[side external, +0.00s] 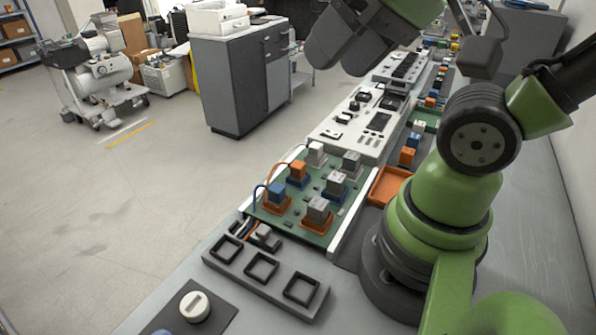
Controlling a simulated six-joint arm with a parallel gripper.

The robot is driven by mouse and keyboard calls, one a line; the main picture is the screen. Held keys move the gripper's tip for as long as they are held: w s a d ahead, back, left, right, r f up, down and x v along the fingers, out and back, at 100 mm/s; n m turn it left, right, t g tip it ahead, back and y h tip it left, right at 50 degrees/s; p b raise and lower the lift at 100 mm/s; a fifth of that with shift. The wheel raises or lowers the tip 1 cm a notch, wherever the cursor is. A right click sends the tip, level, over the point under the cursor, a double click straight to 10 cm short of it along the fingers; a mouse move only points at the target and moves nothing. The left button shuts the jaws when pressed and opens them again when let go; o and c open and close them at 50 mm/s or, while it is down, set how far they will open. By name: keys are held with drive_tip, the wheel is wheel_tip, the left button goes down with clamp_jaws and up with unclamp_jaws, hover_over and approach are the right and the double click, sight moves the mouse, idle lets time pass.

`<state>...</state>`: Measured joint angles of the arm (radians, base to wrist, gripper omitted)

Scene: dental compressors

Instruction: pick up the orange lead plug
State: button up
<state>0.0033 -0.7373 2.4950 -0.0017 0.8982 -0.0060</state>
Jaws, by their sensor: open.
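The orange lead plug (298,170) stands upright in a blue socket on a green board (311,234), towards the board's left side. My gripper (345,48) is the dark part at the top, open, well above and behind the board and apart from the plug. Its fingertips show only partly, and nothing is seen between them.
An orange tray (388,187) lies right of the board, close to my arm's base. A white control panel (352,128) lies behind. A grey cabinet (235,90) stands on the floor beyond the bench.

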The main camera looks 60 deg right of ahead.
drive_tip(key=w+d+f+n+g+h, duration=0.1)
drive_tip(key=w+d+f+g, duration=0.25)
drive_tip(key=w, duration=0.35)
drive_tip(key=n+g+h, duration=0.1)
drive_tip(key=n+g, duration=0.2)
drive_tip(key=g, duration=0.1)
hover_over(298, 164)
wheel_tip(298, 164, down, 12)
wheel_tip(298, 164, down, 5)
drive_tip(key=shift+d+f, duration=0.15)
drive_tip(key=shift+f, duration=0.05)
wheel_tip(298, 164, down, 6)
drive_tip(key=shift+r, duration=0.15)
drive_tip(key=c, duration=1)
